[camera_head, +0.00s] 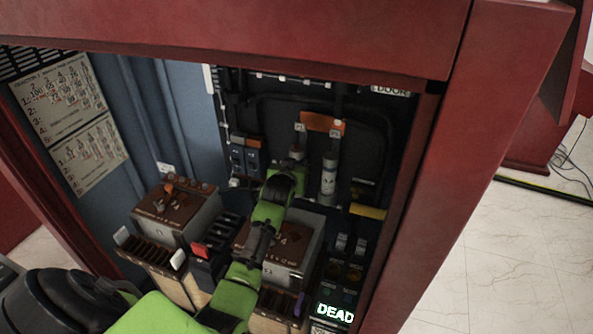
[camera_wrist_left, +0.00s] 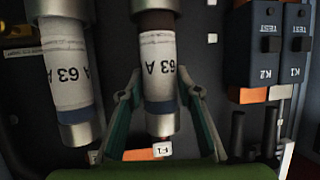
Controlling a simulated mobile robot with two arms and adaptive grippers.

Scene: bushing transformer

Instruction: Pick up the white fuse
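Two white cylindrical fuses with metal caps and "63 A" labels stand side by side in the cabinet. One white fuse (camera_wrist_left: 158,75) is between the fingers of my left gripper (camera_wrist_left: 158,76); the fingertips meet its sides at label height. It still stands upright at its mount. The other fuse (camera_wrist_left: 68,70) stands left of it in the wrist view and shows clearly in the head view (camera_head: 328,180). My left gripper (camera_head: 290,166) hides most of the held fuse (camera_head: 297,153) in the head view. My right gripper is in neither view.
The red cabinet frame (camera_head: 420,200) borders the opening. An orange bar (camera_head: 322,123) is above the fuses. Blue relays (camera_wrist_left: 265,50) stand right of the held fuse. Brown-topped boxes (camera_head: 175,212) and a lit "DEAD" display (camera_head: 335,312) are lower in the cabinet.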

